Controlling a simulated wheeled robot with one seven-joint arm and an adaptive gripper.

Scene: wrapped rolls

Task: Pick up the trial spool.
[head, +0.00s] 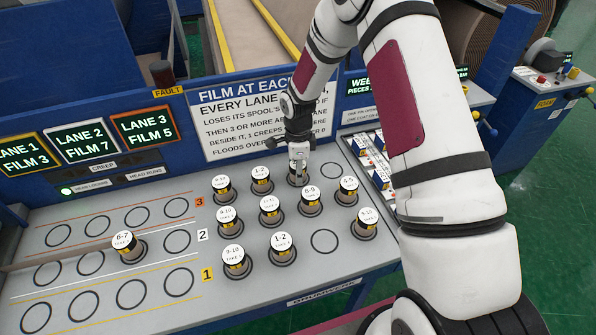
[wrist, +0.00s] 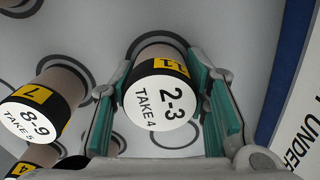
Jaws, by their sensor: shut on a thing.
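In the wrist view, a spool (wrist: 160,100) with a white "2-3 TAKE 4" top, a black band and a yellow "11" tag stands between the green-lined fingers. My gripper (wrist: 165,80) is shut on it. In the head view, my gripper (head: 299,158) reaches down over that spool (head: 297,178) in the back row of the right-hand group. It appears to be at its ring on the grey deck; whether it has lifted clear, I cannot tell. No spool in view carries the readable word "trial".
Close by stand an "8-9" spool (wrist: 30,112), which also shows in the head view (head: 310,198), and a "1-2" spool (head: 262,180). A "6-7" spool (head: 127,246) stands alone among empty rings at left. The sign panel (head: 258,110) rises behind.

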